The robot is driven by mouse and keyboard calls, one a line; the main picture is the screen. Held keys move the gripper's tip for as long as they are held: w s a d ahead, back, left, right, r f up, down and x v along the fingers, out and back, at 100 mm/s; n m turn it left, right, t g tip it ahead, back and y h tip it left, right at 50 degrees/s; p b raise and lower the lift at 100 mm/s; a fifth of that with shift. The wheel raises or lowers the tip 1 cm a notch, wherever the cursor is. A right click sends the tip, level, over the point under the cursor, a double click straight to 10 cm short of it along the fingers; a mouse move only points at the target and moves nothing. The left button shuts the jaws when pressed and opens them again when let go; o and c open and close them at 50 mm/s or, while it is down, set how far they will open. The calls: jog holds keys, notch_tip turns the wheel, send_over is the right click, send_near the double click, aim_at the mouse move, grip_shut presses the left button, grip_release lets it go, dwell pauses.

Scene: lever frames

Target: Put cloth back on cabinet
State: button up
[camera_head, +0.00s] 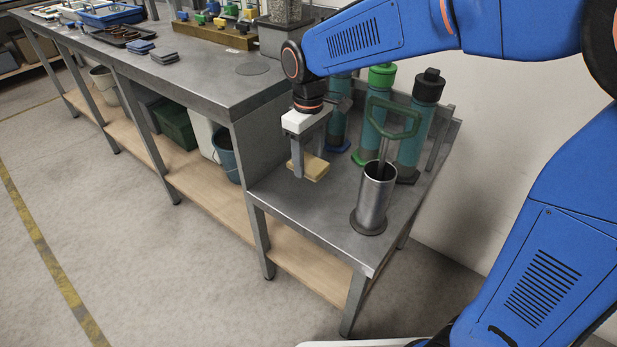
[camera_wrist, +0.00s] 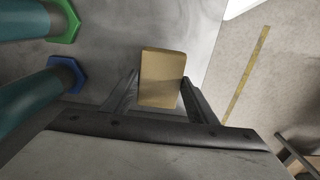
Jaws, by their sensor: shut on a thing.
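A folded tan-yellow cloth (camera_head: 316,167) is between the fingers of my gripper (camera_head: 307,160), over the left part of the low steel table. In the wrist view the cloth (camera_wrist: 162,65) shows as a flat block between the two dark fingers, and my gripper (camera_wrist: 160,92) is shut on it. I cannot tell whether the cloth touches the steel top. No cabinet with doors is clear; the low steel stand (camera_head: 300,205) with a wooden lower shelf is directly below my gripper.
A steel cylinder (camera_head: 374,200) with a green handle (camera_head: 393,121) stands right of the cloth. Several teal bottles (camera_head: 413,135) stand behind, close to my gripper. The higher long workbench (camera_head: 205,75) adjoins at left. The stand's front left top is clear.

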aim_at(309, 190)
jog(key=shift+f, duration=3.7)
jog(key=o, duration=1)
jog(key=shift+f, duration=0.1)
